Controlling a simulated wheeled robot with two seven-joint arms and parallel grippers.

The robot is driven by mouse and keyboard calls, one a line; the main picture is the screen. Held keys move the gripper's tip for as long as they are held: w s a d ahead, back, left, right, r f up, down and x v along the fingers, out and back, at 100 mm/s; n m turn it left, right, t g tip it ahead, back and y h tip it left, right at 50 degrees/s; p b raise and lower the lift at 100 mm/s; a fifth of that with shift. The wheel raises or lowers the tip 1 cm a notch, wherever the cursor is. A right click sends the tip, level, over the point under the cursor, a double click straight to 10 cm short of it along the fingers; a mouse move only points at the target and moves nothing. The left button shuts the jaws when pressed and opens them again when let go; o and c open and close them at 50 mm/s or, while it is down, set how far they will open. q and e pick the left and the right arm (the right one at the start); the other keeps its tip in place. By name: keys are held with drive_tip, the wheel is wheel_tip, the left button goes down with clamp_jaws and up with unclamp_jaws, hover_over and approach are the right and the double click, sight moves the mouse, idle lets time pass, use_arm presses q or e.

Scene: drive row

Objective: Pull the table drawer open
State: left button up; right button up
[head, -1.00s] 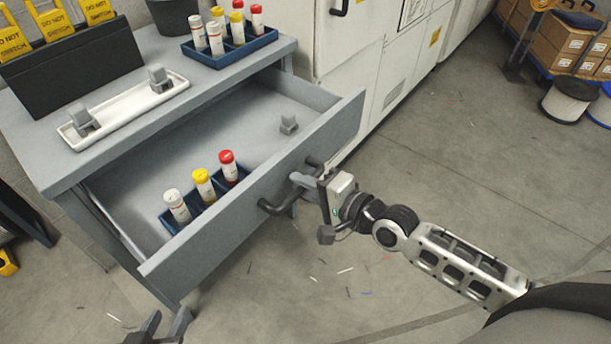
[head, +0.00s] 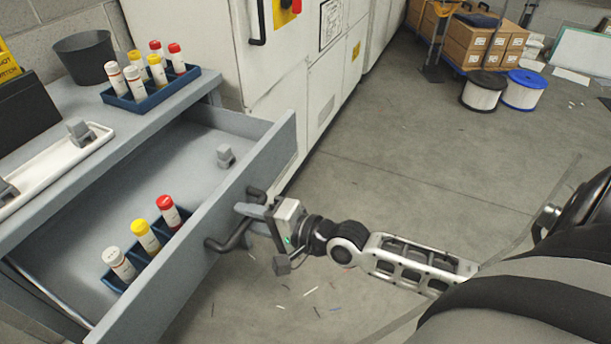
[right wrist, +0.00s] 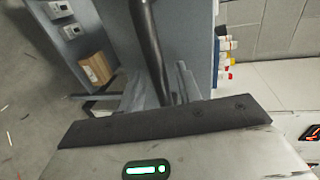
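The table drawer (head: 190,262) is pulled well out of the grey table (head: 118,128). A dark bar handle (head: 228,240) is on the drawer front. My left gripper is not in view.
On the tabletop are a second blue vial rack (head: 150,98), a dark bin (head: 88,58) and a white tray (head: 50,172) with grey blocks. A white cabinet (head: 195,35) stands beside the table. The floor (head: 420,150) at right is mostly open; spools (head: 483,92) and boxes are farther back.

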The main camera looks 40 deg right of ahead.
use_arm(q)
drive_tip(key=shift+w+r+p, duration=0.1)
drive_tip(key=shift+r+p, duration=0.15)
drive_tip(key=shift+p, duration=0.4)
use_arm(e)
drive_tip(key=v, duration=1.5)
drive_tip(key=shift+s+r, duration=0.1)
drive_tip(key=shift+s, duration=0.1)
